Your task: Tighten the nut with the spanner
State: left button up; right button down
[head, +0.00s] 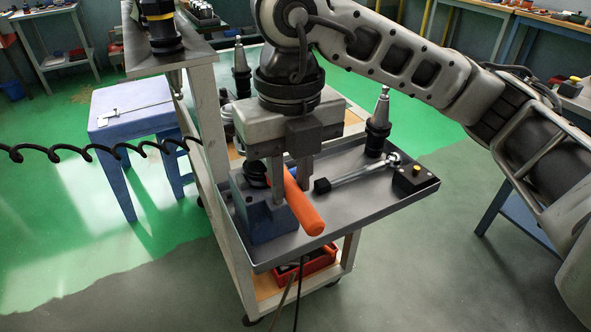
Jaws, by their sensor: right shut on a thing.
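My right gripper (291,188) points down over the tray, its two fingers on either side of the orange-handled spanner (306,212). It is shut on the spanner, whose handle slants down toward the front right. The spanner's far end is hidden behind a finger. A blue holding block (262,220) stands at the tray's left front, beside the fingers. A black round part (255,172), probably the nut, shows on top of the block, partly under the gripper. I cannot tell whether the spanner touches it. My left gripper is not in view.
The grey tray (345,218) also bears a ratchet wrench (362,174), a black tool holder (378,130) and a dark box with a yellow button (416,178). A red bin (312,262) sits on the cart's lower shelf. A blue stool (130,104) stands left, behind a coiled black cable.

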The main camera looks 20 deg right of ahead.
aim_at(312, 219)
jog(key=shift+a+m, duration=0.25)
jog(key=shift+m, duration=0.05)
jog(key=shift+s, duration=3.7)
notch_tip(312, 219, up, 4)
jog(key=shift+r+p, duration=0.1)
jog(key=shift+p, duration=0.9)
